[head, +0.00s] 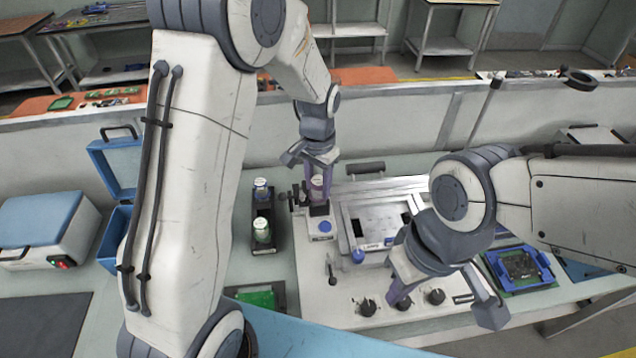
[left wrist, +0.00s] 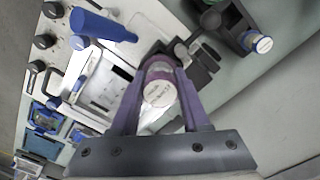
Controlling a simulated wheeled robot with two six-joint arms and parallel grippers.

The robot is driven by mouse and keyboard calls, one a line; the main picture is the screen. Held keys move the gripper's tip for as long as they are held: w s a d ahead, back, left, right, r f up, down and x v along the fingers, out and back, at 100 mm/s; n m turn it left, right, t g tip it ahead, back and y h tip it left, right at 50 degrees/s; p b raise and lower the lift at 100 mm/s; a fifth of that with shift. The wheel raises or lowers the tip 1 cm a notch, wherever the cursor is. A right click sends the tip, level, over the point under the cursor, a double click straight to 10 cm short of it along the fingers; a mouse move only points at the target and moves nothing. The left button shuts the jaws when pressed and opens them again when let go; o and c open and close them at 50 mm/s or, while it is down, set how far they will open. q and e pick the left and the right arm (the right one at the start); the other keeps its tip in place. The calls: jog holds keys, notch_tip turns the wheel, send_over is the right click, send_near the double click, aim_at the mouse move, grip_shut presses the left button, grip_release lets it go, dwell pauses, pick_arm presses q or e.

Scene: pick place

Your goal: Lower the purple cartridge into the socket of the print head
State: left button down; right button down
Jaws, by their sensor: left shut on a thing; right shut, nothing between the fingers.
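The purple cartridge (head: 317,188), with a pale cap, is held upright between the purple fingers of my left gripper (head: 319,194). In the left wrist view the cartridge (left wrist: 159,90) shows its white labelled top between the fingers. The print head (head: 322,228) is a light block with a blue knob and a dark top, directly below the cartridge. The fingers hide the socket, so I cannot tell whether the cartridge's lower end is above it or inside it. My right gripper (head: 399,300) is shut and empty over the front of the machine.
A black rack (head: 263,208) left of the print head holds a blue-banded vial (head: 261,188) and a green-banded vial (head: 262,229). A metal-framed bed (head: 370,222) lies to the right. Black knobs (head: 367,307) line the machine's front. A blue case (head: 115,170) stands at left.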

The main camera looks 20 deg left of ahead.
dwell(0.3)
pick_arm(q)
jog(key=shift+c, duration=1.5)
grip_release()
jog(key=c, duration=0.4)
jog(key=shift+r, duration=0.1)
jog(key=shift+r+p, duration=3.15)
jog(key=shift+r, duration=0.25)
